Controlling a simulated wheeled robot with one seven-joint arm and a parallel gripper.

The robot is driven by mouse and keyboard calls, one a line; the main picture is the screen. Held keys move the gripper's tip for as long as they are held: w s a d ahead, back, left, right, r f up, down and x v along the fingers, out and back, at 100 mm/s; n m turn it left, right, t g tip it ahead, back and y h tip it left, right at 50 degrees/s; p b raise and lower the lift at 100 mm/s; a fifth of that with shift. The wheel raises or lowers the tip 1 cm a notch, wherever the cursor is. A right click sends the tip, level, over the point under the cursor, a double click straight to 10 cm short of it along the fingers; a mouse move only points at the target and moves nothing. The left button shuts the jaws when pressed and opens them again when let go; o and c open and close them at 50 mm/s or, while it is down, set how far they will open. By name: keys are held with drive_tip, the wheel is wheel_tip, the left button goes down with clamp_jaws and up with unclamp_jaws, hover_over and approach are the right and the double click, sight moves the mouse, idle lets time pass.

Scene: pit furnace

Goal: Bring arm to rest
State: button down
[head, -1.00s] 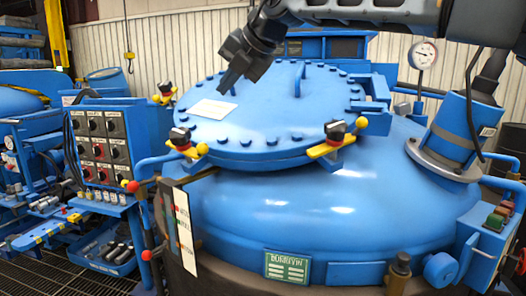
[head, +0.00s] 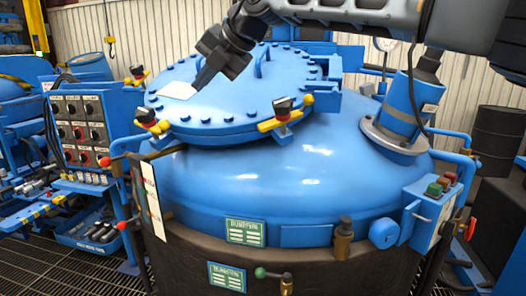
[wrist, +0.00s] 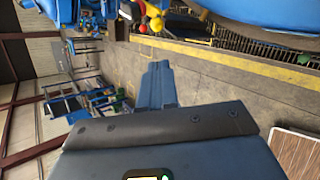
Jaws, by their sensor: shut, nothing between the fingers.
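My gripper (head: 200,80) shows at the upper left of the head view, at the end of my arm, which reaches in from the upper right. Its fingers are together and point down and left, with nothing in them. In the picture it lies in front of the blue furnace lid (head: 235,98); the height between them cannot be told. In the wrist view the closed fingers (wrist: 158,84) stand over open floor, with no object at their tips.
The blue furnace (head: 290,185) fills the middle, its lid ringed with bolts and yellow clamps (head: 285,119). A control panel (head: 80,130) stands left. A button box (head: 432,205) and dark drum (head: 495,140) are right. The wrist view shows open floor (wrist: 225,80) and a yellow line.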

drive_tip(key=s+a+f+g+y, duration=0.4)
drive_tip(key=s+a+f+g, duration=0.1)
drive_tip(key=s+a+f, duration=0.55)
drive_tip(key=s+a+f+m+g+y, duration=0.1)
drive_tip(key=s+f+m+y, duration=0.1)
drive_tip(key=s+y, duration=0.35)
drive_tip(key=s+a+f+m+g+y, duration=0.1)
drive_tip(key=s+f+m+y, duration=0.15)
drive_tip(key=s, duration=0.65)
drive_tip(key=s+d+f+m+t+h, duration=0.4)
drive_tip(key=s+d+f+m+t, duration=0.15)
drive_tip(key=d+m+t, duration=0.55)
drive_tip(key=s+d+f+m+t+h, duration=0.4)
drive_tip(key=d+f+m+t, duration=0.2)
drive_tip(key=d+m+t, duration=0.55)
drive_tip(key=s+d+f+m+g+h, duration=0.1)
drive_tip(key=s+d+f+m+h, duration=0.35)
drive_tip(key=s+d, duration=0.25)
drive_tip(key=s+d+f+m+g+h, duration=0.1)
drive_tip(key=s+d+f+m+h, duration=0.4)
drive_tip(key=s+d, duration=0.3)
drive_tip(key=s+d+n+g+h, duration=0.1)
drive_tip(key=s+d+g+h, duration=0.2)
drive_tip(key=s+d, duration=0.6)
drive_tip(key=v, duration=0.2)
drive_tip(key=shift+s+r, duration=0.2)
drive_tip(key=shift+s, duration=0.15)
